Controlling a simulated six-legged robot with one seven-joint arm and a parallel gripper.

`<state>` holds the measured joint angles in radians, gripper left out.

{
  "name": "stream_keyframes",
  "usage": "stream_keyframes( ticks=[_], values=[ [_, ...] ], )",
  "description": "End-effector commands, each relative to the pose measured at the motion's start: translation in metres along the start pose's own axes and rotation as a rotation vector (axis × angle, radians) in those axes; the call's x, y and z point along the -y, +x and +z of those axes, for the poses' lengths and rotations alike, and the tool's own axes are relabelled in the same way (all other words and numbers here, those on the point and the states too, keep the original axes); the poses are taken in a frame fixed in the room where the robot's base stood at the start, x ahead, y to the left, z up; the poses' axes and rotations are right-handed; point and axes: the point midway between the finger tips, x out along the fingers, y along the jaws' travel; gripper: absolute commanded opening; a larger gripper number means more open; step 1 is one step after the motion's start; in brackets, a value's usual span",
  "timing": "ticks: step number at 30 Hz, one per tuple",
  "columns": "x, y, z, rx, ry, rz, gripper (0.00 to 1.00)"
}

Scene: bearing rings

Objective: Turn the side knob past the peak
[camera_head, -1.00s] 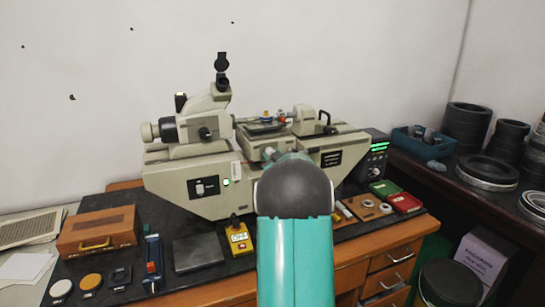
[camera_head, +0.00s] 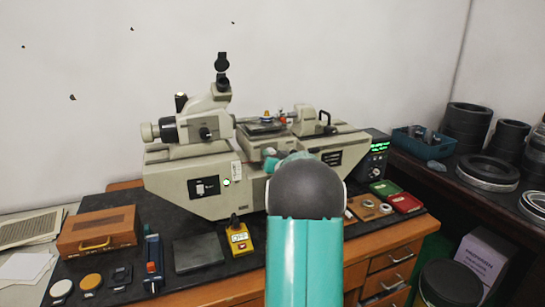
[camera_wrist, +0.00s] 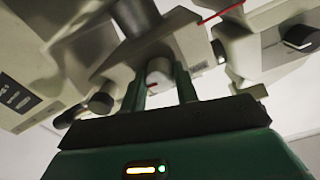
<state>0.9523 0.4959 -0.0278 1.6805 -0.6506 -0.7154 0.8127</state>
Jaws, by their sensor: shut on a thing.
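In the wrist view, a short pale round knob (camera_wrist: 159,72) sticks out of the machine's side. My gripper (camera_wrist: 160,82) has its two dark fingers on either side of this knob and is shut on it. How far the knob is turned cannot be told. In the head view, the pale measuring machine (camera_head: 215,203) stands on the bench with its microscope head at the left. My arm covers the front of the machine there, and the fingers and held knob are hidden behind it.
Darker round knobs (camera_wrist: 101,103) sit left of my fingers in the wrist view. In the head view, a yellow box (camera_head: 239,240), a dark plate (camera_head: 198,252) and a wooden case (camera_head: 98,232) lie along the bench. Red and green boxes lie at the right.

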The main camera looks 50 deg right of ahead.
Motion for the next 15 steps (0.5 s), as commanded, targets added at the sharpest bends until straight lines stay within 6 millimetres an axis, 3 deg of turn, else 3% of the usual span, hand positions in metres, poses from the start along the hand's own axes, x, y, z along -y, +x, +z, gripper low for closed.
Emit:
stream_keyframes(
  ticks=[11,12,15],
  values=[
    [-0.0002,-0.0003,0.0004,0.001,0.005,0.001,0.07],
    [-0.0002,-0.0003,0.0004,0.001,0.005,0.001,0.32],
    [-0.0002,-0.0003,0.0002,0.001,0.005,0.001,0.52]
  ],
)
